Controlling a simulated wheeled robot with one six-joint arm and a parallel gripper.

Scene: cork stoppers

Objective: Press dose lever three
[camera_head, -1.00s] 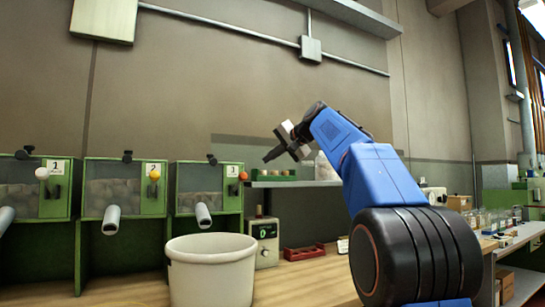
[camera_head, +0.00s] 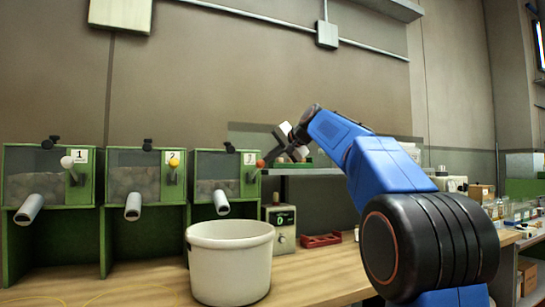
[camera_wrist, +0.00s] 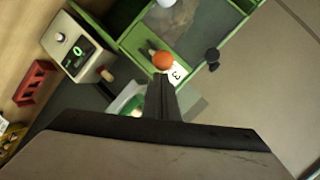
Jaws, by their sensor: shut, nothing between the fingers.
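Dispenser three (camera_head: 215,170) is a green box with a clear front holding corks. Its lever has an orange-red ball knob (camera_head: 261,163), beside a label marked 3. In the wrist view the orange knob (camera_wrist: 163,61) and the label (camera_wrist: 177,74) lie just beyond my fingertips. My gripper (camera_head: 271,158) is shut and empty, with its tips close to the right of the knob in the head view. My shut fingers also show in the wrist view (camera_wrist: 161,82). I cannot tell whether they touch the knob. A grey spout (camera_head: 221,203) points out below the dispenser.
Dispensers one (camera_head: 48,175), with a white knob, and two (camera_head: 146,176), with a yellow knob, stand to the left. A white bucket (camera_head: 230,265) stands in front of dispenser three. A counter box (camera_head: 280,229) reading 0 and a red tray (camera_head: 321,240) are to the right.

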